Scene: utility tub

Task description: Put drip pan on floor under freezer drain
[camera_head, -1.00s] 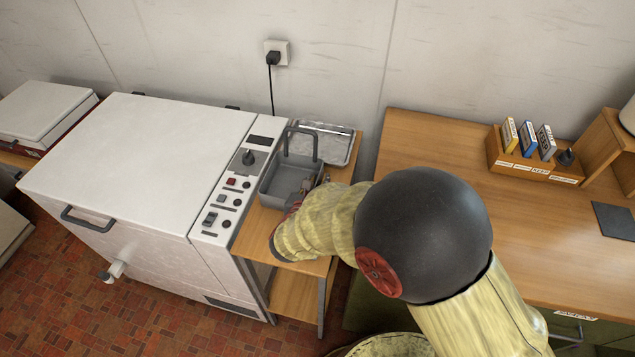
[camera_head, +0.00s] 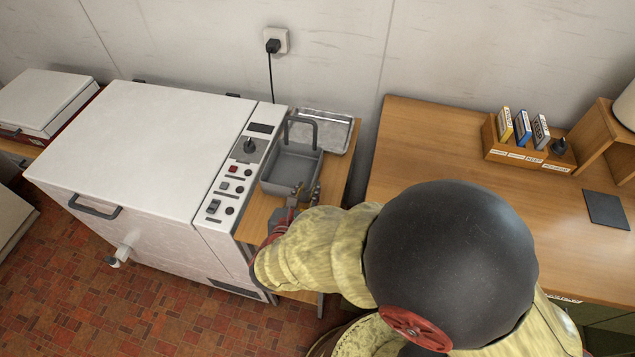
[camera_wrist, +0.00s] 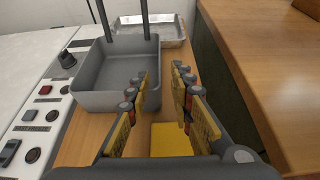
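A grey open tub with a tall upright handle (camera_head: 287,172) stands on a narrow wooden side stand, right of the white freezer (camera_head: 145,140). It also shows in the wrist view (camera_wrist: 105,98), empty. A shallow silver tray (camera_head: 328,130) lies behind it, partly hidden by the tub in the wrist view (camera_wrist: 165,32). I cannot tell for sure which one is the drip pan. The drain spout (camera_head: 122,254) juts from the freezer's front above the floor. My gripper (camera_wrist: 160,77) is open and empty at the tub's near right corner; contact is unclear.
A wooden desk (camera_head: 435,140) stands on the right, with a small box rack (camera_head: 525,150) on it. A yellow patch (camera_wrist: 175,138) shows below the fingers, its nature unclear. The red tiled floor (camera_head: 150,315) under the spout is clear. A plug and cord hang on the wall.

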